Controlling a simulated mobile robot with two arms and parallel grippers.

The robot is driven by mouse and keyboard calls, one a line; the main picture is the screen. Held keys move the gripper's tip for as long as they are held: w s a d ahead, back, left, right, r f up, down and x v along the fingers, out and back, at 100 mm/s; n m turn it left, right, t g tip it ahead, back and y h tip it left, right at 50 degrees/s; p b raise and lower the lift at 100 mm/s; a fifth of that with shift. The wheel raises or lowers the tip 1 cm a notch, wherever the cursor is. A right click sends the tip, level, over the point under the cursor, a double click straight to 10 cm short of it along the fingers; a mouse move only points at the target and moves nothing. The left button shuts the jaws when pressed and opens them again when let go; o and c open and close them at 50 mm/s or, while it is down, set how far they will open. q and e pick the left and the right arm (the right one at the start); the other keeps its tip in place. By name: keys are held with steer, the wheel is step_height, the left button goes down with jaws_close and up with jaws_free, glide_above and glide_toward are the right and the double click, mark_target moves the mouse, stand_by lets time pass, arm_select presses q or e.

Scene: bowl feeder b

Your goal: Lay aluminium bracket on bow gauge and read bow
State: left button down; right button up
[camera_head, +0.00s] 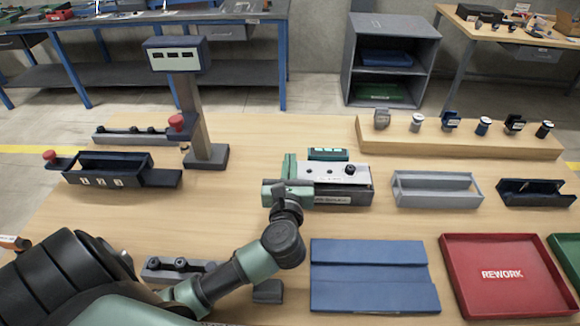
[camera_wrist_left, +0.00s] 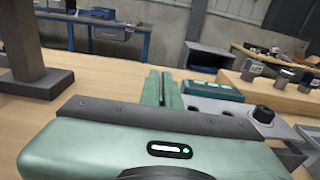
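The bow gauge (camera_head: 343,197) is a low grey block with a front label in the middle of the table. A light silver plate with holes (camera_head: 318,173), which looks like the aluminium bracket, lies flat along its top. The plate also shows in the left wrist view (camera_wrist_left: 222,122), beside a black knob (camera_wrist_left: 263,114). A teal readout box (camera_head: 328,154) stands behind; its digits are too small to read. My left gripper (camera_head: 290,167) is at the plate's left end. Its green fingers (camera_wrist_left: 162,88) are close together with a thin dark gap; no held part is clear. My right gripper is out of view.
A grey tray (camera_head: 436,201) and a dark tray (camera_head: 535,199) stand right of the gauge. In front are a blue mat (camera_head: 370,297) and a red rework tray (camera_head: 503,297). A post with a display (camera_head: 195,125) stands left, beside a dark bin (camera_head: 100,181).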

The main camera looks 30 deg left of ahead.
arm_select(q)
steer(key=shift+f, duration=0.6)
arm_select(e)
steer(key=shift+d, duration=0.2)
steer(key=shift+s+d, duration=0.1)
arm_select(q)
steer(key=shift+f+b, duration=0.45)
steer(key=shift+f, duration=0.15)
steer(key=c, duration=1.6)
jaws_free()
steer(key=shift+c, duration=0.2)
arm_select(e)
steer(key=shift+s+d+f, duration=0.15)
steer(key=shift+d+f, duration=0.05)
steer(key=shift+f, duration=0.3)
